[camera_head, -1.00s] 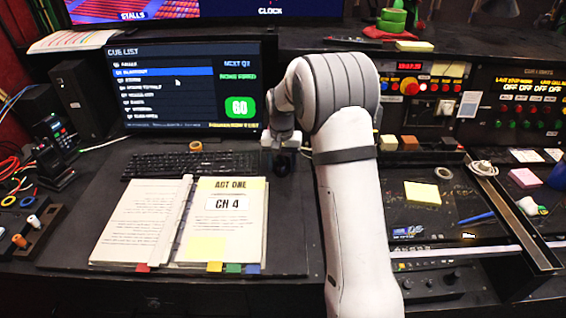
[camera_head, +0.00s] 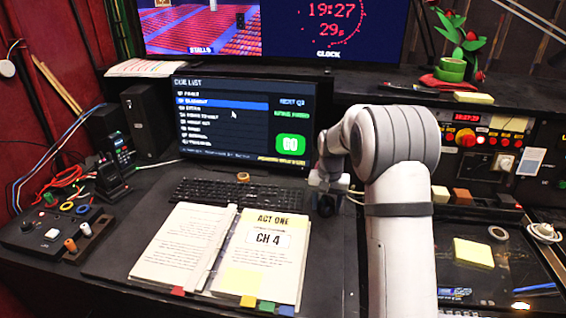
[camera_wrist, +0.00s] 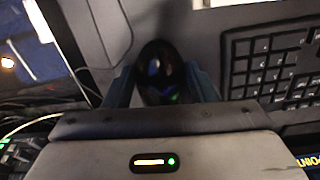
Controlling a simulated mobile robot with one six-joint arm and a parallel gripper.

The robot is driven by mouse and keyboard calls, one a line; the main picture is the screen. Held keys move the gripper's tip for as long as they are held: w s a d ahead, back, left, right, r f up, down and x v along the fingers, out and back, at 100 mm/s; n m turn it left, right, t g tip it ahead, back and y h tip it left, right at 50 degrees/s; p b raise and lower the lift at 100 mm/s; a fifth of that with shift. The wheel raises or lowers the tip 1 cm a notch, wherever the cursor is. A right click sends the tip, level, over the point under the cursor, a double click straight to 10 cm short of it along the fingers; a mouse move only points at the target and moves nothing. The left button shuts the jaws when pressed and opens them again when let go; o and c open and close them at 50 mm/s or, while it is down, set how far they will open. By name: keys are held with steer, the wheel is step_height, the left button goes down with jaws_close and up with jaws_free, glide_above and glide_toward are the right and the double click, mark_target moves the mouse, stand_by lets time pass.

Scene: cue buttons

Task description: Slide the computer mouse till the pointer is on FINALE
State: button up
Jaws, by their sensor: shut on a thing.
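The computer mouse (camera_wrist: 160,72) is black and lies on the dark desk, between the two fingers of my gripper (camera_wrist: 162,88) in the wrist view. My gripper (camera_head: 328,188) is shut on it, right of the keyboard; the mouse (camera_head: 325,205) is mostly hidden under it in the head view. The monitor (camera_head: 240,125) shows a cue list with one blue highlighted row near the top. The white pointer (camera_head: 234,114) is just below the right part of that row. The row names are too small to read surely, so I cannot tell which is FINALE.
The keyboard (camera_head: 215,192) is left of my gripper. An open script book (camera_head: 262,255) lies in front of it. A cable (camera_wrist: 85,80) runs beside the mouse in the wrist view. A control panel (camera_head: 475,145) and a yellow pad (camera_head: 473,252) are to the right.

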steer(key=shift+w+d, duration=0.1)
steer(key=shift+w, duration=0.15)
steer(key=shift+w+d, duration=0.1)
steer(key=shift+w, duration=0.25)
steer(key=shift+w+d+f+p, duration=0.1)
steer(key=shift+w+d+p, duration=0.05)
steer(key=shift+w+p, duration=0.35)
stand_by(0.6)
stand_by(0.6)
steer(key=o, duration=0.7)
steer(key=shift+o, duration=0.2)
steer(key=shift+r+p, duration=2.5)
steer(key=shift+r, duration=1.55)
steer(key=shift+r, duration=0.1)
